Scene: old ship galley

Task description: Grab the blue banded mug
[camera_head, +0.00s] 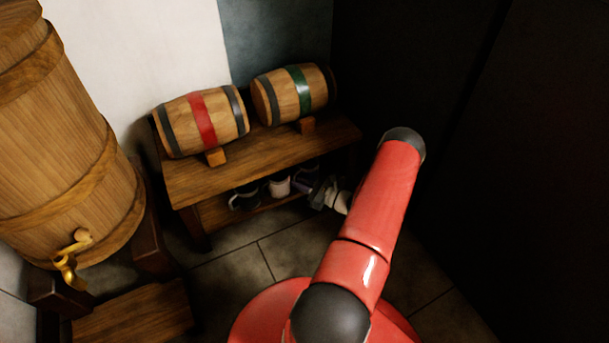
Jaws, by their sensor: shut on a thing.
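My gripper (318,193) is at the front right of the low shelf under the wooden bench. It is shut on the rightmost mug (302,184), which shows a dark bluish-purple tint and is partly hidden by the gripper and the shadow. Its band is too small and dark to make out clearly. A pale mug (279,187) stands just left of it, and a dark mug with some white (243,198) stands at the left of the row.
The bench (190,182) carries a red-banded barrel (203,120) and a green-banded barrel (298,90) above the shelf. A large barrel with a brass tap (65,265) stands at left. A dark wall (480,150) closes the right side. Tiled floor (235,275) lies open in front.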

